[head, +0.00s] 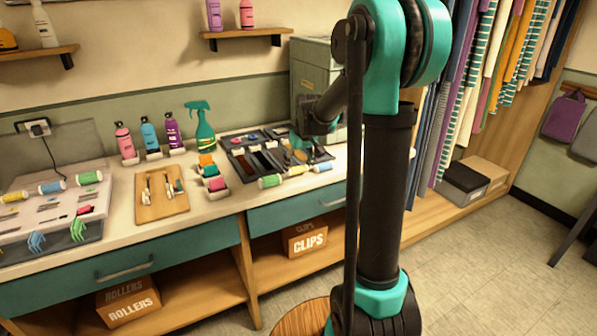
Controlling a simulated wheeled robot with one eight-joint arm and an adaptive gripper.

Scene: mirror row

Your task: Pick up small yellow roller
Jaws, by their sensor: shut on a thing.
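The small yellow roller (298,171) is at the front of the counter, between a green-and-white roller (270,181) and a blue-and-white roller (322,166). My gripper (299,157) reaches down from behind my arm, just over the yellow roller, and is shut on it. The fingertips are small and dark against the tray, so the exact grip is hard to see. The roller looks to be at or very near counter height.
A dark divided tray (240,149) lies behind the roller. A green spray bottle (201,128) and several upright bottles stand to its left. A wooden board (150,207) with clips lies further left. A grey-green cabinet (310,65) stands behind. Hanging towels (480,90) are at right.

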